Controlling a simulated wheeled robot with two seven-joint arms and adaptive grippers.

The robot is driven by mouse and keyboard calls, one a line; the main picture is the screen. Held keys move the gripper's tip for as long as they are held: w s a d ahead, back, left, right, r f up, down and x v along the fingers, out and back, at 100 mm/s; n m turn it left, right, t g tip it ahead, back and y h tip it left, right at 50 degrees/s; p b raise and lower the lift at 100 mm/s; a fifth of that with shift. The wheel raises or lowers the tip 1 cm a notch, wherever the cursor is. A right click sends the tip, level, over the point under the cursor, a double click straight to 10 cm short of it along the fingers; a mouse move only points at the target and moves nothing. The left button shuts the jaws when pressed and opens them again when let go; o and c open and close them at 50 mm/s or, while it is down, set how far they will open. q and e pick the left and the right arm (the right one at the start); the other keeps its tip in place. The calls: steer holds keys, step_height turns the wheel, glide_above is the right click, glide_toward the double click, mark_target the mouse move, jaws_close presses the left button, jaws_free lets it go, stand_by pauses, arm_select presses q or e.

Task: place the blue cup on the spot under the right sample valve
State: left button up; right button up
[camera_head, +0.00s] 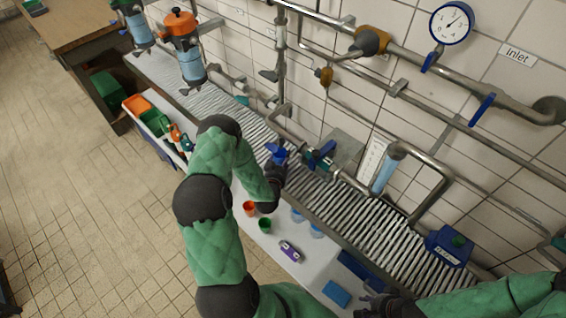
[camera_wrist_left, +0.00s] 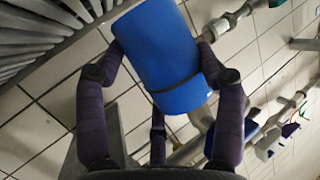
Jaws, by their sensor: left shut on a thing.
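The blue cup (camera_head: 277,153) is held in my left gripper (camera_head: 277,168), in front of the pipes along the wall. In the left wrist view, the dark fingers of my left gripper (camera_wrist_left: 157,75) close around the blue cup (camera_wrist_left: 160,50). A valve with blue and teal parts (camera_head: 320,158) sits on the pipe just right of the cup; I cannot tell whether it is the right sample valve. The spot under it is not clearly visible. My right gripper (camera_head: 378,306) is at the lower edge of the head view, its fingers too small to judge.
A ribbed grating (camera_head: 385,230) runs below the wall pipes. A blue box (camera_head: 448,246) stands on the grating at right.

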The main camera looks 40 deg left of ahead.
arm_select(q)
steer(key=shift+x, duration=1)
step_height(320, 180, down, 3)
steer(key=shift+f+b, duration=0.1)
steer(key=shift+b, duration=0.45)
steer(key=o, duration=1.2)
